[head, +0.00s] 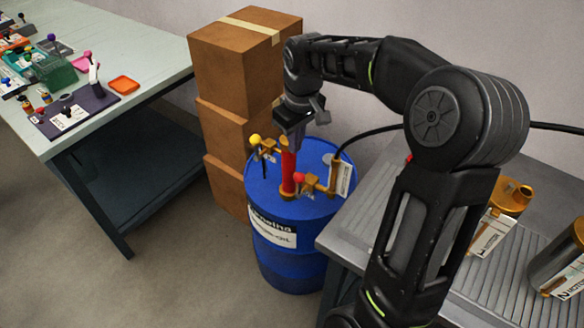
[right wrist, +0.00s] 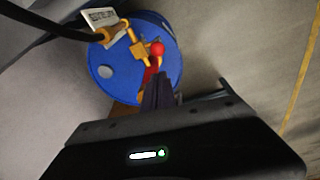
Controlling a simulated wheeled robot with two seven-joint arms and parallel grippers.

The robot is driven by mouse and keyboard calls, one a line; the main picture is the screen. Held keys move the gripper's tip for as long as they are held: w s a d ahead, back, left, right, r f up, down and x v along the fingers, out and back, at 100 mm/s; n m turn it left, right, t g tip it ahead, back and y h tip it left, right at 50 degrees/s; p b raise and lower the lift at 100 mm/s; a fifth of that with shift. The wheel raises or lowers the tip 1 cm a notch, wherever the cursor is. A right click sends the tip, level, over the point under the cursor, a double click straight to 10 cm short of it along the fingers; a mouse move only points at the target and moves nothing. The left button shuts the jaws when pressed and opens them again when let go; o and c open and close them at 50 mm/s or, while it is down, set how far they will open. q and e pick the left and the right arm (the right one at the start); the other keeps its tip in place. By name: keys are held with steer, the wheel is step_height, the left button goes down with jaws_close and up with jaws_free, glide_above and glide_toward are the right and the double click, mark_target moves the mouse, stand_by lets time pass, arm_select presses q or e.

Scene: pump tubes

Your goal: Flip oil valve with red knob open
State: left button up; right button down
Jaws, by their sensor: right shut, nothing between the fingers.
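The blue oil drum (head: 288,245) stands on the floor in the middle of the head view, with brass valves and a red upright tube (head: 289,172) on its lid. The valve with the red knob (head: 299,178) is on the right side of the lid. A valve with a yellow knob (head: 255,140) is on the left. My right gripper (head: 297,140) is shut and empty above the drum, close to the top of the red tube. In the right wrist view the red knob (right wrist: 157,48) shows just beyond the shut fingers (right wrist: 158,90). My left gripper is out of view.
Stacked cardboard boxes (head: 236,55) stand behind the drum at left. A black hose (head: 365,135) runs from the drum's brass fitting to the right. A grey metal bench (head: 345,235) is close on the right. A cluttered table (head: 150,55) is at far left.

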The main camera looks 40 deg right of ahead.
steer(key=shift+f, duration=0.1)
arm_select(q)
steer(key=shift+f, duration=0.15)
arm_select(e)
glide_toward(299, 186)
steer(key=w+f, duration=0.4)
steer(key=f, duration=0.1)
steer(key=shift+w+f, duration=0.2)
steer(key=shift+f, duration=0.05)
steer(key=shift+d, duration=0.1)
